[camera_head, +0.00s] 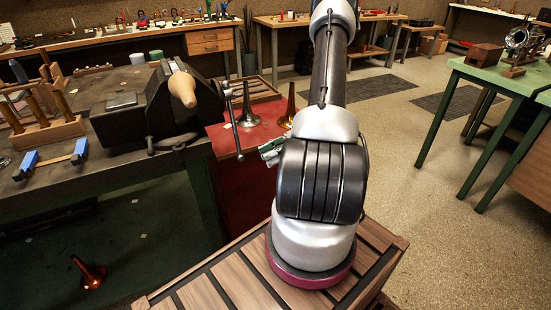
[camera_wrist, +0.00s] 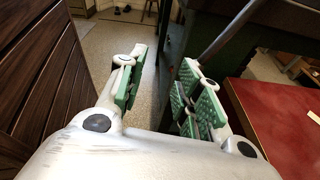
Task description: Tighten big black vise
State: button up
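The big black vise (camera_head: 158,108) is mounted on the dark workbench (camera_head: 110,165) at the left of the head view. A pale wooden rounded piece (camera_head: 183,88) sits at its jaws; I cannot tell how firmly it is gripped. The vise's thin metal handle bar (camera_head: 236,128) hangs slanted, near vertical, on its right side. My gripper (camera_head: 272,150) shows partly behind my arm, right of the handle bar and apart from it. In the wrist view my gripper (camera_wrist: 163,88) has its green-padded fingers apart with nothing between them. A grey slanted bar (camera_wrist: 232,28) shows beyond the fingers.
A red mat (camera_head: 222,139) beside the vise holds a grey and a brass horn-shaped piece (camera_head: 290,106). Blue-ended clamps (camera_head: 81,151) and a wooden tool rack (camera_head: 52,132) are left of the vise. A brass piece (camera_head: 90,273) lies on the floor. Open floor (camera_head: 420,240) lies right.

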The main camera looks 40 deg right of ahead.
aim_at(233, 123)
jog(key=shift+s+a+n+g, duration=0.1)
jog(key=shift+s+n+g, duration=0.35)
jog(key=shift+s, duration=0.5)
jog(key=shift+s, duration=0.1)
jog(key=c, duration=0.3)
jog(key=w+d+t+h, duration=0.1)
jog(key=w+d+t, duration=0.1)
jog(key=w+d, duration=0.1)
jog(key=shift+t, duration=0.35)
grip_shut()
jog(key=w+d+r+n+t+h, duration=0.2)
jog(key=w+d+n+t, duration=0.25)
jog(key=w+n, duration=0.45)
jog(key=w+a, duration=0.2)
jog(key=a, duration=0.7)
jog(key=shift+a+f+n, duration=0.2)
jog(key=shift+f+n, duration=0.05)
jog(key=shift+n, duration=0.2)
